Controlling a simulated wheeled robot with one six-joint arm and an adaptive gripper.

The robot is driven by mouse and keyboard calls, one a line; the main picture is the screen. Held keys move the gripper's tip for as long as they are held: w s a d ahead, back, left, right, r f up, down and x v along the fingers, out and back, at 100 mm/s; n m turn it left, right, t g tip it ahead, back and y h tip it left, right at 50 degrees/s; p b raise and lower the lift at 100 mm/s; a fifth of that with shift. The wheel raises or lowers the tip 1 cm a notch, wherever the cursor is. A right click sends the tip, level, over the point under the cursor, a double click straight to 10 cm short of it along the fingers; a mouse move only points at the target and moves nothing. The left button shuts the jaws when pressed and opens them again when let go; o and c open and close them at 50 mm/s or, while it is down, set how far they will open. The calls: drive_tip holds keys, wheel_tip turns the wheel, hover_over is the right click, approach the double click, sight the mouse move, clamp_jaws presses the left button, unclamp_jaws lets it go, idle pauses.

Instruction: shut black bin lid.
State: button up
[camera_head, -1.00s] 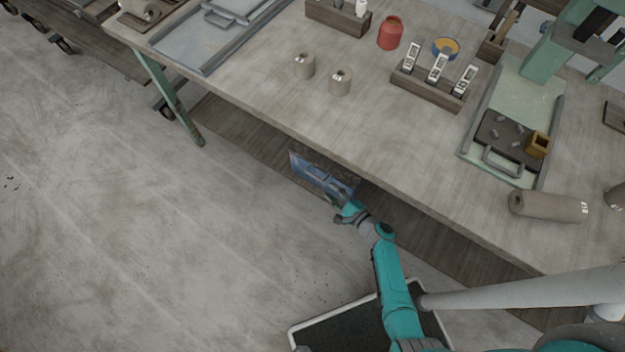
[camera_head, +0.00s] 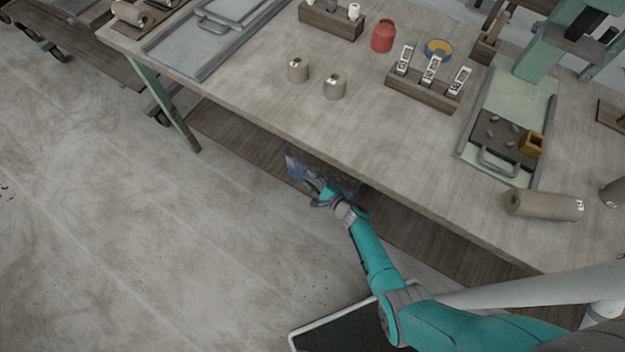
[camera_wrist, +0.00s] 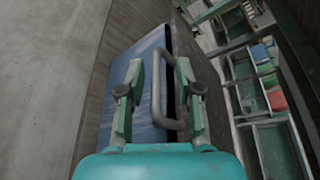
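Under the workbench's front edge, a blue panel (camera_head: 295,170) stands by the lower shelf, with a dark patch to its right. In the wrist view the blue panel (camera_wrist: 143,52) has a bent grey bar handle (camera_wrist: 182,100) and a dark strip along its right edge. I cannot tell whether this panel is the black bin's lid. My gripper (camera_head: 314,184) is in front of the panel, covering part of it. In the wrist view my gripper (camera_wrist: 162,75) is open, its fingers apart, the handle between them and nearer the right finger. Contact is unclear.
The workbench top (camera_head: 260,110) overhangs the panel, with the wooden lower shelf (camera_head: 240,135) beneath. A black mat with a pale rim (camera_head: 345,325) lies on the floor near my arm. A green table leg (camera_head: 165,110) stands left. The floor (camera_head: 120,230) at left is clear.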

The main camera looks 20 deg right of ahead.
clamp_jaws()
drive_tip(key=shift+f, duration=1.1)
drive_tip(key=shift+s+f, duration=0.1)
unclamp_jaws()
